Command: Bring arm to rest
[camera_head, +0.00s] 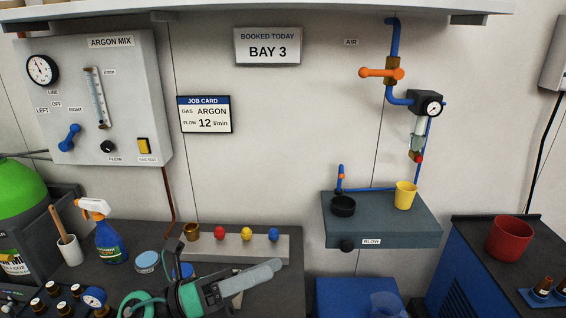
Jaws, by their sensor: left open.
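My left gripper (254,286), teal and dark with a light grey finger, is at the bottom centre in the head view. It is over the front part of the dark bench, in front of the grey block with coloured knobs. The long grey finger points right and slightly up. The jaws are open and I see nothing between them. The second finger is only partly visible near the lower edge. My right gripper is not in view.
Behind the gripper is the grey block (222,250) with red, yellow and blue knobs. Left stand a spray bottle (108,238), a white cup (70,250) and a pressure gauge (94,298). Right are a grey shelf (390,226) and a red pot (509,238).

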